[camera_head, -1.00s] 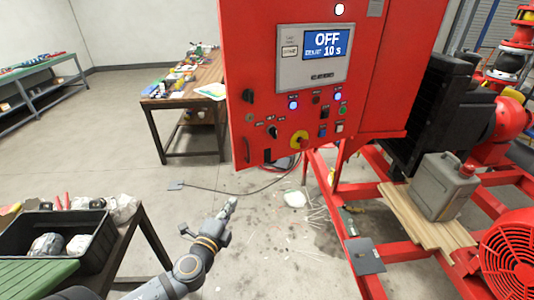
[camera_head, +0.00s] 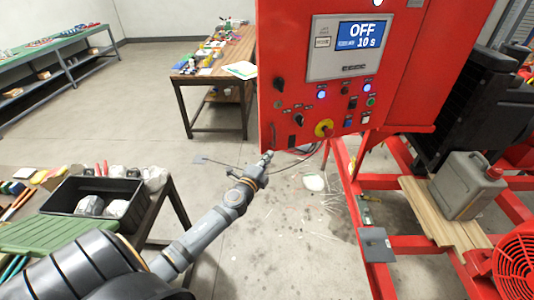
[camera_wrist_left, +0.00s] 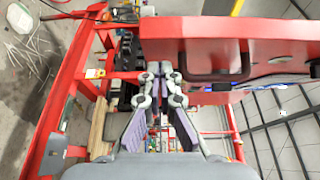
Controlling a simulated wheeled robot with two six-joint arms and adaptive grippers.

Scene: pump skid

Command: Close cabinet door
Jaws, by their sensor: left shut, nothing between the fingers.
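The red cabinet door (camera_head: 297,75) carries a display reading OFF, knobs and buttons. It appears to stand out from the red cabinet body (camera_head: 420,85), but how far is hard to tell. My left gripper (camera_head: 267,158) is shut and empty, just below the door's lower left corner. In the left wrist view the closed fingertips (camera_wrist_left: 155,70) are close to the edge of the red door (camera_wrist_left: 240,30), whose black handle (camera_wrist_left: 215,77) shows to their right. Whether they touch the door cannot be told. My right gripper is out of view.
The red skid frame (camera_head: 345,185) runs below the cabinet, with a grey jug (camera_head: 468,187) on a wooden board. A black bin (camera_head: 62,198) is on a table at left. A wooden workbench (camera_head: 178,100) stands behind. Open floor with debris and a cable lies between.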

